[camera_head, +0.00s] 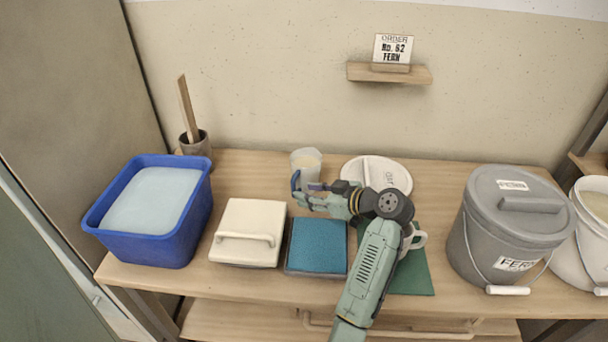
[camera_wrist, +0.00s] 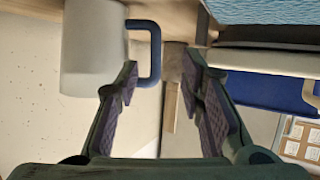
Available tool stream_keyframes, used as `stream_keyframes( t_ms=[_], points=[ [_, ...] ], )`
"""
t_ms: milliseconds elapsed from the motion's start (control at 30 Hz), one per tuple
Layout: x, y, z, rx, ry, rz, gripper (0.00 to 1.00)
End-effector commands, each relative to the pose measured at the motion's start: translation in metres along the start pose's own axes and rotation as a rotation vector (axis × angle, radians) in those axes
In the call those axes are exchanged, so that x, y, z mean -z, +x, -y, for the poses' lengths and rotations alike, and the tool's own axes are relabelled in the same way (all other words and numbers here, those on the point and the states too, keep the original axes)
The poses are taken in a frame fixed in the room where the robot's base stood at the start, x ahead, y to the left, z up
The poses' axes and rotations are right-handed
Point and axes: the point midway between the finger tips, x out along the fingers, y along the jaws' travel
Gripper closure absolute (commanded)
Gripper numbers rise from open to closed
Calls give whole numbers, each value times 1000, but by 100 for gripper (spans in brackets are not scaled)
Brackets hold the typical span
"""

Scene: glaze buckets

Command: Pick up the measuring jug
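The measuring jug (camera_head: 306,160) is a pale, cloudy cylinder with a blue handle, standing toward the back of the wooden bench in the head view. In the wrist view the jug (camera_wrist: 92,45) fills the upper left, turned sideways by the camera angle. Its blue handle (camera_wrist: 155,52) lies between the lines of my two fingers. My gripper (camera_head: 303,196) is at the handle side of the jug, in front of it. In the wrist view my gripper (camera_wrist: 160,80) is open, with a gap on both sides of the handle's outer bar. I cannot tell whether a finger touches it.
A blue tub (camera_head: 155,245), a white lidded box (camera_head: 247,225) and a teal sponge-like block (camera_head: 318,245) stand to the left and front. A grey FERN bucket (camera_head: 505,230) stands at right. A white lid (camera_head: 385,170) and a mug (camera_head: 415,237) are close to my arm.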

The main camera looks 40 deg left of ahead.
Motion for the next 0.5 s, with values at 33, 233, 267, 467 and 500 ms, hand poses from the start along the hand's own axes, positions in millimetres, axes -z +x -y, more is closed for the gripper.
stream_keyframes(
  t_ms=[33, 233, 267, 467, 500],
  points=[
    [3, 6, 0, 2, 2, 0, 65],
    [8, 34, -6, 2, 2, 0, 65],
    [6, 39, -6, 2, 3, 0, 65],
    [4, 53, -6, -3, 2, 1, 65],
    [3, 54, -7, -4, 1, 1, 65]
  ],
)
